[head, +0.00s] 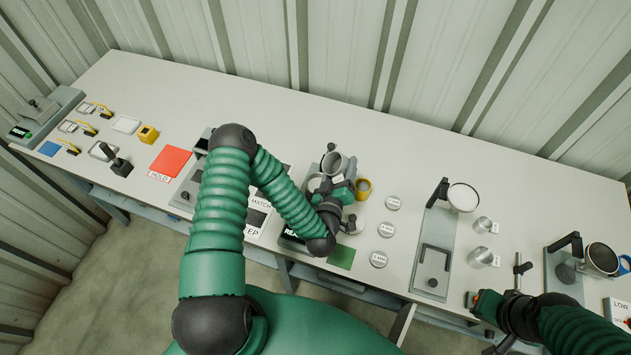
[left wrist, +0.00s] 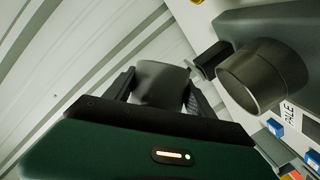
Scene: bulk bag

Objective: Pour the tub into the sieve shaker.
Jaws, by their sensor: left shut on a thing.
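My left gripper (head: 342,188) is shut on a grey tub. In the left wrist view, the tub (left wrist: 160,84) sits between the two dark fingers (left wrist: 160,92). A grey open-topped cylinder on a dark body, which looks like the sieve shaker (left wrist: 255,78), stands just right of it, apart from the tub in that view. In the head view the two grey round shapes at the gripper overlap, so I cannot tell which rim is whose, nor see any contents. My right gripper (head: 487,304) is low at the right, over the bench front; its jaws are unclear.
A yellow ring (head: 363,187) and several small round labelled weights (head: 386,230) lie right of my left gripper. Stands with a white round pan (head: 463,197) and a dark cup (head: 600,259) are further right. A red pad (head: 170,161) lies left. The bench's back strip is clear.

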